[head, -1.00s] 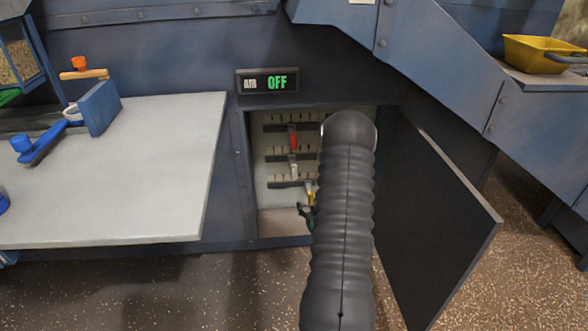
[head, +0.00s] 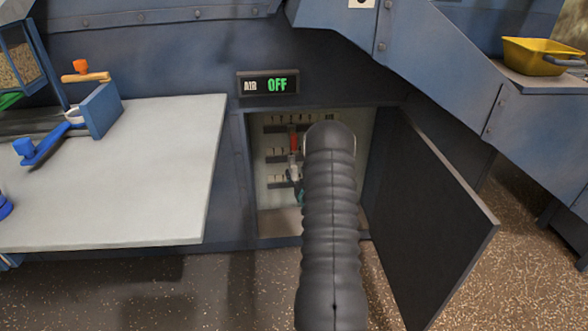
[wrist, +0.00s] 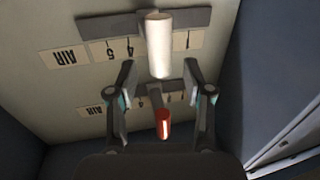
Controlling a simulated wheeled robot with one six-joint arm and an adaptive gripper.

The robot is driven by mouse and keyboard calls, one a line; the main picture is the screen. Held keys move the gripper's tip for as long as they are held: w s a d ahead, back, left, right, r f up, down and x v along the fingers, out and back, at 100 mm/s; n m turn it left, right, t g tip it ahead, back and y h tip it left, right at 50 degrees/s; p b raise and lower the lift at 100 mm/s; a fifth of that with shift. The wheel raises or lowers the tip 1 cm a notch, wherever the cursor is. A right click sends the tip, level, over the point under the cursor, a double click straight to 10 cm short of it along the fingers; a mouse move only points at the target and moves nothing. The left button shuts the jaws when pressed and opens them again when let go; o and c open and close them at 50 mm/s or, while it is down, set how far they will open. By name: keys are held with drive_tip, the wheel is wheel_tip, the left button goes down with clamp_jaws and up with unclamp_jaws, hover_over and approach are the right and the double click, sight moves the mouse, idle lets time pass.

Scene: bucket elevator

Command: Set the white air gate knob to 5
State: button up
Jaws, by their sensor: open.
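The white air gate knob (wrist: 158,43) sticks out of a dark slotted rail (wrist: 115,23) on the panel in the wrist view, which shows the labels upside down. Marks 5, 4 and 1 show; the knob stands between 4 and 1, hiding the marks behind it. My gripper (wrist: 160,76) is open, with its fingers on either side just short of the white knob and apart from it.
A red knob (wrist: 163,124) on a neighbouring rail lies between my fingers in the wrist view. The recess has side walls and an open black door (head: 435,215) on the right. A pale table (head: 120,170) stands left.

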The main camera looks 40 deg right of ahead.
sight(295, 171)
drive_tip(key=shift+x, duration=1.65)
clamp_jaws()
